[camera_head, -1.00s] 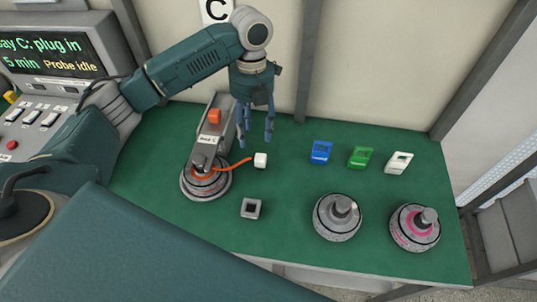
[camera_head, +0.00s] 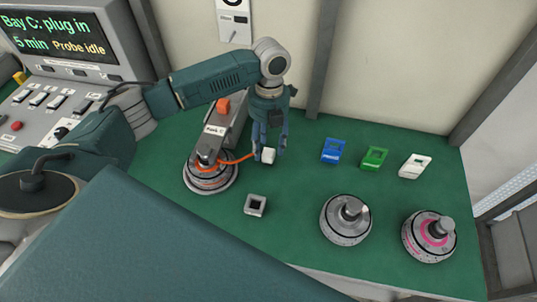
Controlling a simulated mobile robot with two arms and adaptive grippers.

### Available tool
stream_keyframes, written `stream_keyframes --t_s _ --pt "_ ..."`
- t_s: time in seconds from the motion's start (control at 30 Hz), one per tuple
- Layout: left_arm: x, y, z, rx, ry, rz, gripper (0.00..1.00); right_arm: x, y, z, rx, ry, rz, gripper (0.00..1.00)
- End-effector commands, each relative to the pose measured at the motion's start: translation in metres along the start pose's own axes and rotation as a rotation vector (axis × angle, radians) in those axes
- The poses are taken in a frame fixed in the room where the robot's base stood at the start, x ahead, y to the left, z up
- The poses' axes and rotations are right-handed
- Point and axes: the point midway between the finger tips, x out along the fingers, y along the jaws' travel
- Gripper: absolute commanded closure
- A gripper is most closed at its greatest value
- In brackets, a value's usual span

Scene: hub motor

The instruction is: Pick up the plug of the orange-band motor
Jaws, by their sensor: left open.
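The orange-band motor (camera_head: 210,182) sits under the grey clamp arm on the left of the green bench. Its orange cable (camera_head: 238,158) runs right to a white plug (camera_head: 268,156). My left gripper (camera_head: 270,152) points down over the plug, and its fingers are open on either side of it. The plug seems to be between or just in front of the fingertips; I cannot tell whether they touch it. My right gripper is not in view.
A grey square socket (camera_head: 255,205) lies in front of the plug. Blue (camera_head: 332,150), green (camera_head: 374,158) and white (camera_head: 414,166) pieces stand to the right. A plain grey motor (camera_head: 346,219) and a pink-band motor (camera_head: 429,236) stand at the front right. A console (camera_head: 70,60) is at the left.

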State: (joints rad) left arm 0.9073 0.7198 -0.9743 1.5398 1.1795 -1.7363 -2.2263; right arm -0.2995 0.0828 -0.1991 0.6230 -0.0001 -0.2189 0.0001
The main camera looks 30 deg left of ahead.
Motion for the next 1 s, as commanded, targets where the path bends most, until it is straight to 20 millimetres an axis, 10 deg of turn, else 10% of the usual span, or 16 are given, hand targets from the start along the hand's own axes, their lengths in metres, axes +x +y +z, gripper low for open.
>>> stream_keyframes --t_s 0.53,0.77,1.0 --pt "0.040 -0.004 0.000 0.001 0.001 0.002 0.52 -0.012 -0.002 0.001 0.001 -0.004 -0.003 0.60" --pt "0.040 -0.004 0.000 0.001 0.001 0.002 0.97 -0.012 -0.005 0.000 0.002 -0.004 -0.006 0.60" --pt "0.040 -0.004 0.000 0.001 0.000 0.001 1.00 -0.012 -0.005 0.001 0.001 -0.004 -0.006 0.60"
